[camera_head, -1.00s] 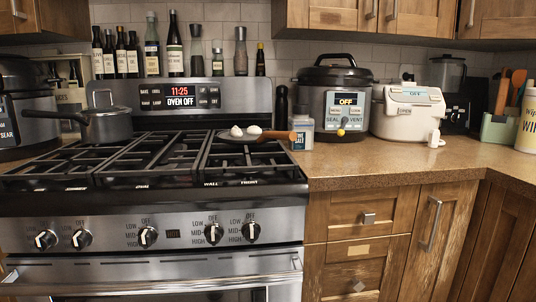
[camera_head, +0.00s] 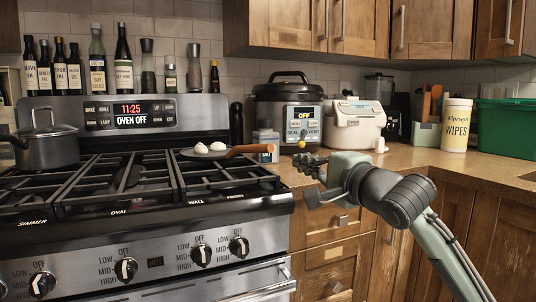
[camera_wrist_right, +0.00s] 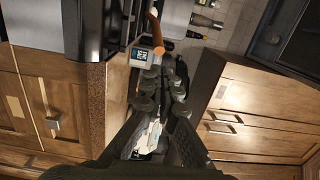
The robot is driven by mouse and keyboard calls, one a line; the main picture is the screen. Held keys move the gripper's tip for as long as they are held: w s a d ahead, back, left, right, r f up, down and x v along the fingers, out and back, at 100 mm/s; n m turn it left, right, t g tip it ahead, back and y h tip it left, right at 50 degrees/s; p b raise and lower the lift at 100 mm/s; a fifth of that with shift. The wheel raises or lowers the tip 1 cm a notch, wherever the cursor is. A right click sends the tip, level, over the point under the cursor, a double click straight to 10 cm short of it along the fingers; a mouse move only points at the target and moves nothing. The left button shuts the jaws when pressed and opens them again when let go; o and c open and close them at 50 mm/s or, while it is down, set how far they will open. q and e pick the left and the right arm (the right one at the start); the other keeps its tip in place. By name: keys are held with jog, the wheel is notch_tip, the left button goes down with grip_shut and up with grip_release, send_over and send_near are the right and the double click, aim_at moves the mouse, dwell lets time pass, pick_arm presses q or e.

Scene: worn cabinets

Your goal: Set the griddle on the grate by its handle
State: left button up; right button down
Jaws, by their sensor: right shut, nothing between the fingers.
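The griddle (camera_head: 206,154) is a flat dark pan with two white egg-like objects on it. It rests at the back right of the black stove grate (camera_head: 175,178). Its brown wooden handle (camera_head: 250,149) points right, toward the counter. My right gripper (camera_head: 309,172) is shut and empty over the counter's front edge, in front and to the right of the handle and apart from it. In the right wrist view the shut fingers (camera_wrist_right: 161,88) point toward the handle's end (camera_wrist_right: 156,38). My left gripper is not in view.
A salt box (camera_head: 267,140) stands just behind the handle. A saucepan (camera_head: 45,148) sits at the grate's left. A pressure cooker (camera_head: 287,105), a white appliance (camera_head: 353,127) and a wipes tub (camera_head: 456,124) line the counter. Upper cabinets (camera_head: 350,35) hang above.

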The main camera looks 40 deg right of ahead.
send_near(268, 149)
jog(key=w, duration=0.2)
jog(key=w+p, duration=0.1)
jog(key=w, duration=0.2)
jog(key=shift+w+d, duration=0.15)
jog(key=shift+d, duration=0.25)
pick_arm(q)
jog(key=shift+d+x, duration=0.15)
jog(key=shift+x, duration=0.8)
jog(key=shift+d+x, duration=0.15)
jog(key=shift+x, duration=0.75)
pick_arm(e)
jog(key=shift+w+d, duration=0.1)
jog(key=shift+w, duration=0.7)
pick_arm(q)
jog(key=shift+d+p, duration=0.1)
jog(key=shift+p, duration=0.2)
